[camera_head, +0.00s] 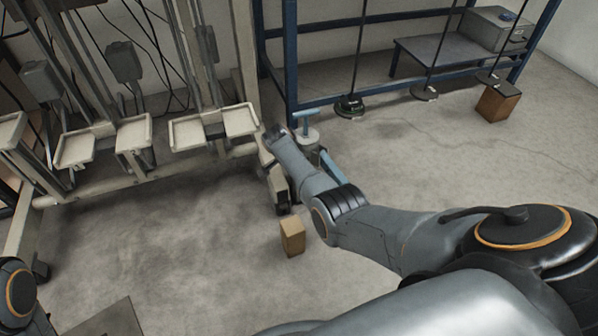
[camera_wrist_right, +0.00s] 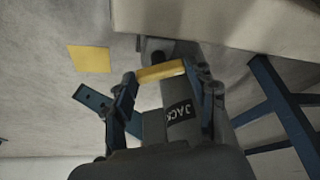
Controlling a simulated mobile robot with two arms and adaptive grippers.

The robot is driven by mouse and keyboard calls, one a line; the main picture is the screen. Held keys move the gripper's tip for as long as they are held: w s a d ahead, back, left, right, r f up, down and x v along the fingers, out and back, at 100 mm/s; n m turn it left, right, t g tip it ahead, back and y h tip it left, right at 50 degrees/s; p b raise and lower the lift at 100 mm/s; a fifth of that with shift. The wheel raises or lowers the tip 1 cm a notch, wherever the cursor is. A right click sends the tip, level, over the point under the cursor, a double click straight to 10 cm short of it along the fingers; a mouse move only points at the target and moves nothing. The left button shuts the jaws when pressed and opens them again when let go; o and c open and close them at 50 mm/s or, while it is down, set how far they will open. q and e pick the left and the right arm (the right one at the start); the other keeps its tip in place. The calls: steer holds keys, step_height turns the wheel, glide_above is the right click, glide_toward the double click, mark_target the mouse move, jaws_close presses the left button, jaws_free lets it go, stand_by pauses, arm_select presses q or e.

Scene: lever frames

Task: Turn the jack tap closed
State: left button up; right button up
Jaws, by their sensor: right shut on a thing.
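The jack tap (camera_wrist_right: 160,71) is a short yellow bar in the right wrist view. It sits near the end of a dark grey cylinder with a "JACK" label (camera_wrist_right: 181,112). My right gripper (camera_wrist_right: 163,79) is shut on the tap, one finger at each end of the bar. In the head view my right arm reaches to a unit with a light blue T-handle (camera_head: 306,114), by the frame's foot. The tap itself cannot be made out there. Only part of my left arm shows at the lower left; its gripper is out of view.
A tan block (camera_head: 292,236) stands on the floor near my right forearm. A pale frame with trays (camera_head: 200,131) stands at the left. A blue metal frame (camera_head: 291,55) rises behind the T-handle. A wooden box (camera_head: 496,103) is at the right. The floor between is mostly clear.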

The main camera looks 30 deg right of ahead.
stand_by(0.3)
steer(key=o, duration=0.9)
steer(key=v, duration=1.2)
